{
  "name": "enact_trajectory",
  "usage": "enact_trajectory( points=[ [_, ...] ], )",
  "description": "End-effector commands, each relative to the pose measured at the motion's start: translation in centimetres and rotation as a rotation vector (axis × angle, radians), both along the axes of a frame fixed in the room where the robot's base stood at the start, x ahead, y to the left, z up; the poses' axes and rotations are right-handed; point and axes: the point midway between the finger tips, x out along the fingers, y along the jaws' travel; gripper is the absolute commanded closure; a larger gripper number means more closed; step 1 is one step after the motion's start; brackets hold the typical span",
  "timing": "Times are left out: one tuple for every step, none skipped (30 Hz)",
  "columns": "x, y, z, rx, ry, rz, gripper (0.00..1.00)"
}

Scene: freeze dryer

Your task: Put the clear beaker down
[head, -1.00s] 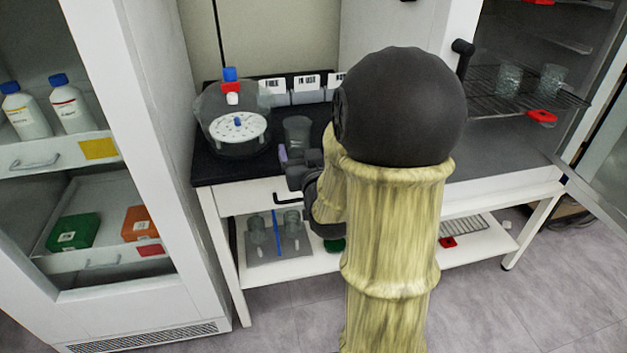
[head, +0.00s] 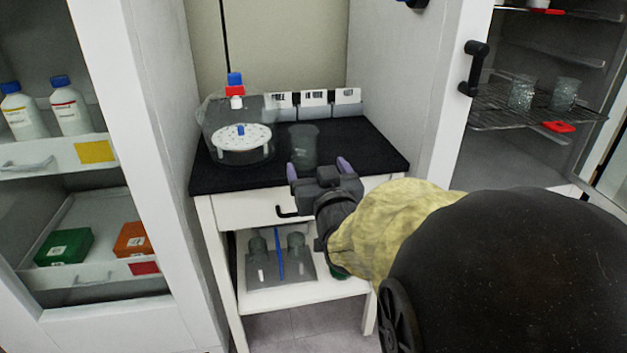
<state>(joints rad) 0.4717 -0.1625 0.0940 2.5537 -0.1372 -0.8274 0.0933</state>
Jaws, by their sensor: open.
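A clear beaker (head: 303,146) stands upright on the black table top (head: 368,146), just right of the round clear vessel. My gripper (head: 318,168) is open at the table's front edge, on the near side of the beaker. Its two purple-tipped fingers are spread apart, with nothing seen between them. The gripper appears apart from the beaker, but the exact gap cannot be told from this angle. The beaker's lower part is close behind the fingers.
A clear vessel with a white perforated disc (head: 242,137) stands left of the beaker. Labelled grey bins (head: 314,104) line the back. Bare table top lies to the right. A freezer-like cabinet at right holds two glass beakers on a wire shelf (head: 496,120). A drawer handle (head: 292,212) sits below.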

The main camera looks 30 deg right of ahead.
Motion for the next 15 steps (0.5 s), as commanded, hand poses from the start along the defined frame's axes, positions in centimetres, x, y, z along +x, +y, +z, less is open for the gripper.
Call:
enact_trajectory(
  points=[
    [-0.37,0.12,-0.28,-0.001,-0.005,0.000,0.19],
    [-0.52,0.17,-0.29,-0.001,-0.003,0.000,0.19],
    [-0.70,0.22,-0.25,-0.001,-0.003,0.000,0.19],
    [-0.81,0.25,-0.20,-0.002,-0.003,0.000,0.19],
    [-0.90,0.27,-0.17,-0.002,-0.002,0.000,0.19],
    [-0.97,0.28,-0.15,-0.001,-0.001,0.000,0.19],
    [-1.01,0.29,-0.14,-0.001,0.000,-0.001,0.19],
    [-1.03,0.28,-0.12,-0.001,0.000,-0.001,0.19],
    [-1.04,0.29,-0.09,0.000,0.001,-0.001,0.19],
    [-1.03,0.27,-0.07,0.000,0.001,-0.001,0.19],
    [-1.03,0.27,-0.06,0.000,0.001,-0.001,0.19],
    [-1.02,0.27,-0.05,0.000,0.001,-0.001,0.19],
    [-1.02,0.27,-0.05,0.000,0.001,-0.001,0.19],
    [-1.02,0.27,-0.05,0.000,0.001,-0.001,0.19],
    [-1.02,0.27,-0.05,0.000,0.001,-0.001,0.19]
  ],
)
